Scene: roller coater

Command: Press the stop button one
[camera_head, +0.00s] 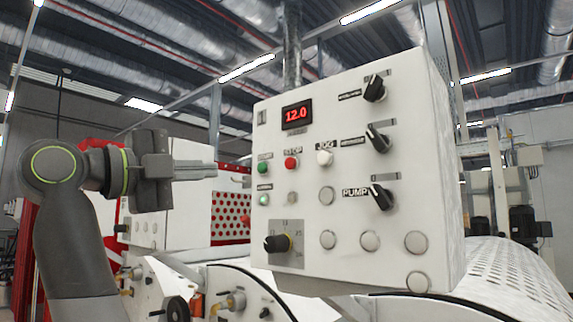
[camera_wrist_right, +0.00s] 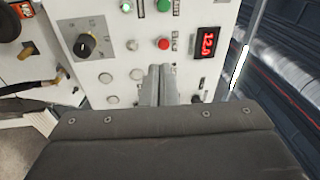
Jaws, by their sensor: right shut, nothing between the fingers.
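The red stop button (camera_head: 291,162) sits on the white control panel (camera_head: 300,215) under a label reading STOP. A green button (camera_head: 262,167) is left of it and a white JOG button (camera_head: 324,157) right of it. My right gripper (camera_head: 214,170) is left of the panel in the head view, fingers shut and pointing right towards it, with nothing between them. In the right wrist view the shut fingers (camera_wrist_right: 160,82) point at the panel, just below the red button (camera_wrist_right: 163,43) in the picture. Contact with the panel cannot be told. My left gripper is not in view.
A red display reading 12.0 (camera_head: 297,115) is above the buttons. Black knobs (camera_head: 378,137) line the panel's right side, and another knob (camera_head: 277,243) is at its lower left.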

